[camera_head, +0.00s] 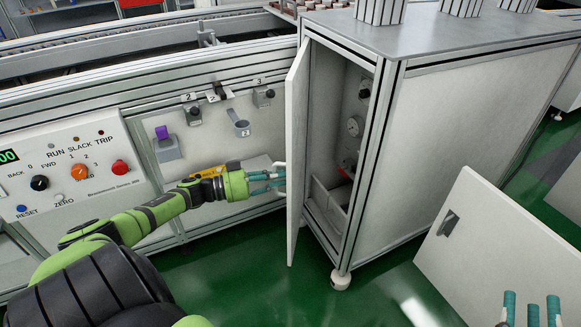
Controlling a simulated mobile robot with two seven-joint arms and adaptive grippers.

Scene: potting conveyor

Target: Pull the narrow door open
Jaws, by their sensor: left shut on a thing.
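The narrow door (297,139) is a tall white panel on the left front edge of the grey-framed cabinet. It stands swung open to the left, seen nearly edge-on, and the cabinet's inside shows.
The cabinet interior (345,125) shows a gauge and a pale bin (329,205). A wide white panel with a dark handle (448,223) stands at the right. A control panel (70,170) and conveyor are on the left. Green floor (378,290) is clear before the cabinet.

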